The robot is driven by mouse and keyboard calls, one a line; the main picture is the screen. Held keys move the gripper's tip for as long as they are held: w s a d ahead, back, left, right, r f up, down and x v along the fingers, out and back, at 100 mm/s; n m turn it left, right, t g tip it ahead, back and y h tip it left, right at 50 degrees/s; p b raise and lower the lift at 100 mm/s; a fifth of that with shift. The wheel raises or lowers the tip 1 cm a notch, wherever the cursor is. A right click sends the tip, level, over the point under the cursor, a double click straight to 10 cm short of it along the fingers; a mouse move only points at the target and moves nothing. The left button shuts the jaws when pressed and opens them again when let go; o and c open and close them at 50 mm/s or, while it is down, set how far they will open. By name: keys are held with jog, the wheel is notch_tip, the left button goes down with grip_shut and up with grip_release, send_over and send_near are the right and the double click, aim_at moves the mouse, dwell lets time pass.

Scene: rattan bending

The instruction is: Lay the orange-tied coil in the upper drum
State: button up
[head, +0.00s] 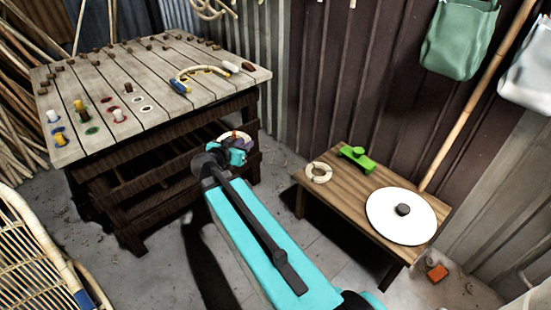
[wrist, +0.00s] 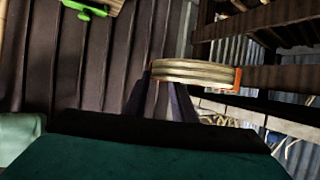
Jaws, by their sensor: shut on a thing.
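The orange-tied coil (head: 235,135) is a pale ring held up in front of the workbench. In the wrist view the coil (wrist: 190,70) is seen edge-on, with orange ties at its right end and left side. My gripper (head: 237,148) is shut on it. In the wrist view its dark fingers rise to the coil's near side, and the coil appears clear of any surface. I cannot make out an upper drum in either view. A white round lid-like disc (head: 400,222) with a dark knob lies on the low table.
The workbench (head: 150,72) carries pegs and a bent rattan piece (head: 203,71). The low wooden table (head: 340,205) also holds a pale coil (head: 319,172) and a green tool (head: 357,158). A rattan chair (head: 35,250) stands at left. An orange block (head: 437,272) lies on the floor.

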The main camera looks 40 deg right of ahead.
jog(key=w+a+r+n+t+y, duration=0.3)
jog(key=w+a+r+n+y, duration=0.2)
jog(key=a+r, duration=0.2)
jog(key=w+a+r+n+t+y, duration=0.3)
jog(key=a+r+n+y, duration=0.3)
jog(key=r, duration=0.6)
jog(key=shift+w+a+r, duration=0.2)
jog(key=shift+w+a, duration=0.65)
